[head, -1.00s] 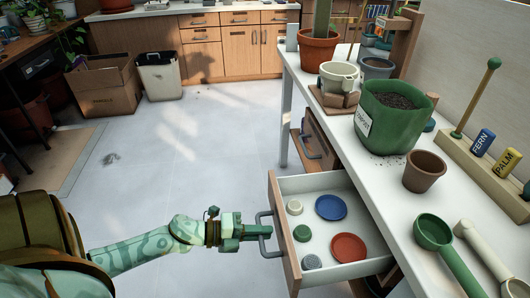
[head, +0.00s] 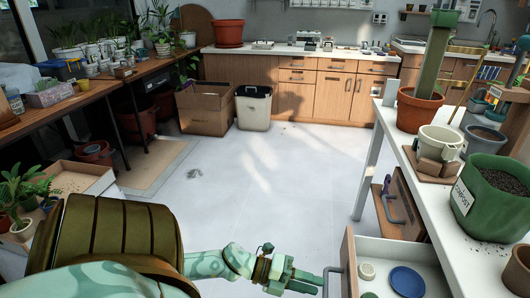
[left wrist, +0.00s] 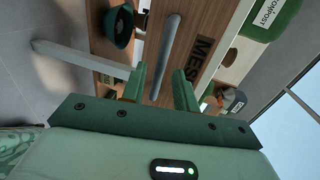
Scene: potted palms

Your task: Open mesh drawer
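The mesh drawer (head: 349,265) stands pulled out from under the white bench at the lower right of the head view. Its wooden front, lettered "MES" with the rest cut off, shows in the left wrist view (left wrist: 213,32). Its grey bar handle (left wrist: 168,50) passes between my left gripper's fingers (left wrist: 160,85), which stand apart on either side of it. In the head view my left gripper (head: 303,281) is at the handle (head: 328,280); contact is unclear. The drawer holds a blue dish (head: 407,281) and a pale round piece (head: 367,271). My right gripper is out of view.
Another wooden drawer front (head: 404,210) with a handle sits farther along the bench. A cardboard box (head: 207,108) and bin (head: 253,107) stand beyond open floor (head: 265,190).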

